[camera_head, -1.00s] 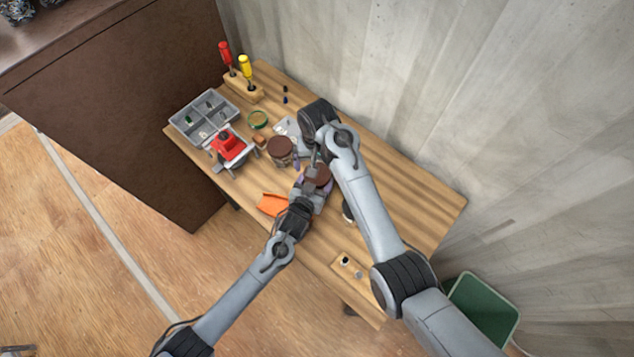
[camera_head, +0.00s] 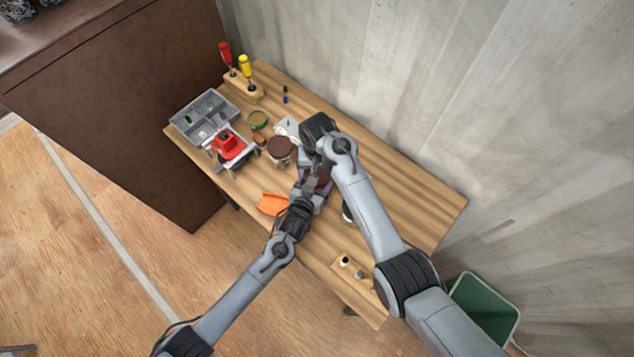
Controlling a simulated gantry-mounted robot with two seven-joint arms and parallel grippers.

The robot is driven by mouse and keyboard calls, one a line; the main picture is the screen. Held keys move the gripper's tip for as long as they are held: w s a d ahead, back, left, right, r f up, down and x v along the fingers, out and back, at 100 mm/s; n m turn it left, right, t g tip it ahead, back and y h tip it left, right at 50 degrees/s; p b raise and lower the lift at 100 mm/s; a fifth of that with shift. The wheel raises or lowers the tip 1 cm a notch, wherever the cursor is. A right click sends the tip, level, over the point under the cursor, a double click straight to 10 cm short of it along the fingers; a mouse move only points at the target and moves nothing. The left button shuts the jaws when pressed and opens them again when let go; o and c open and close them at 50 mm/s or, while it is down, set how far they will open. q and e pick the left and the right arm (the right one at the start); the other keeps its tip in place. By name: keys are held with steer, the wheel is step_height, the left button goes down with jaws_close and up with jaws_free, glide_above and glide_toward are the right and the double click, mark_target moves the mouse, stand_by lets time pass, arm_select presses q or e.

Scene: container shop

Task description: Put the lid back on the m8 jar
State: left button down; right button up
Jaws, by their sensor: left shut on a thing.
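A jar with a brown lid (camera_head: 281,147) stands upright near the middle of the table. A second jar (camera_head: 323,182) with a brown top is just in front and to the right, largely hidden by my grippers. I cannot read a label on either jar. My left gripper (camera_head: 312,184) is shut on this second jar. My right gripper (camera_head: 304,161) reaches down close above and beside it, between the two jars. Its fingers are too small and covered to tell whether they are open or hold a lid.
An orange scoop-like piece (camera_head: 271,204) lies at the front edge.

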steer(key=c, duration=0.3)
steer(key=m, duration=0.4)
steer(key=shift+m, duration=0.4)
steer(key=m, duration=0.8)
steer(key=shift+m, duration=0.4)
steer(key=o, duration=1)
steer(key=shift+c, duration=0.2)
steer(key=shift+r, duration=2.25)
